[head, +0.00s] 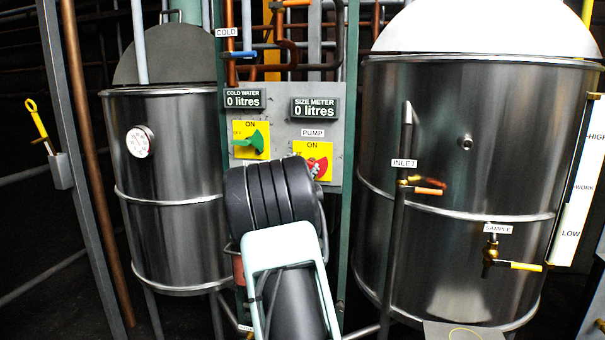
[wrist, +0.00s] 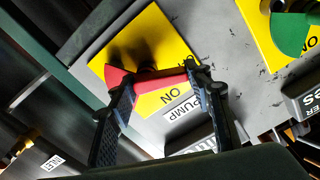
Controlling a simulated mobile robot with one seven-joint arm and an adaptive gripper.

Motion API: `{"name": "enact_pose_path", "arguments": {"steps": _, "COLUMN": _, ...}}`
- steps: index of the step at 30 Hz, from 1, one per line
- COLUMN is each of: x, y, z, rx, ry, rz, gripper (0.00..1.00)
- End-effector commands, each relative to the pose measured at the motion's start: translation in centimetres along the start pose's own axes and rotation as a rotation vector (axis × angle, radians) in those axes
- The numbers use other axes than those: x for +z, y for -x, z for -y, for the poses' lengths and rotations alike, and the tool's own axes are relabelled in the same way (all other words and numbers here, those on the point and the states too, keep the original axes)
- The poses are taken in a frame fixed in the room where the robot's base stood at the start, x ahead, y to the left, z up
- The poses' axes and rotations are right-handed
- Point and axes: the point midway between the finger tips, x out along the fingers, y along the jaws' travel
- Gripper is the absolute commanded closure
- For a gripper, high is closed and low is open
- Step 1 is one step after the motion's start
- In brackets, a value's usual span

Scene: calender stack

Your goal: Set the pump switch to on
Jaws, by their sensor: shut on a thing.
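The pump switch is a red handle (wrist: 150,84) on a yellow plate (wrist: 150,45) marked ON, with the PUMP label (wrist: 183,108) beside it. In the head view the red switch (head: 317,167) shows in part, under the PUMP label (head: 313,133). My gripper (wrist: 158,80) is shut on the red handle, one finger at each end of its visible length. Where the handle points is hard to tell. In the head view my arm hides the gripper and the lower part of the plate.
A green switch (head: 250,142) on its own yellow plate sits left of the pump switch, close to my arm. Two meters (head: 315,108) above read 0 litres. A steel tank stands on each side, the right one (head: 450,150) with a pipe marked INLET (head: 404,163).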

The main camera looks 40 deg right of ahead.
Motion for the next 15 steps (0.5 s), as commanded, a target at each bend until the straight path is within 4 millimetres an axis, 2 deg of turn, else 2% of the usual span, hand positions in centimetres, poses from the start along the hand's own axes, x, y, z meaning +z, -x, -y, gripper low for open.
{"name": "enact_pose_path", "arguments": {"steps": 15, "x": -0.58, "y": 0.0, "z": -0.38, "rx": 0.0, "ry": -0.495, "rz": -0.001, "gripper": 0.78}}
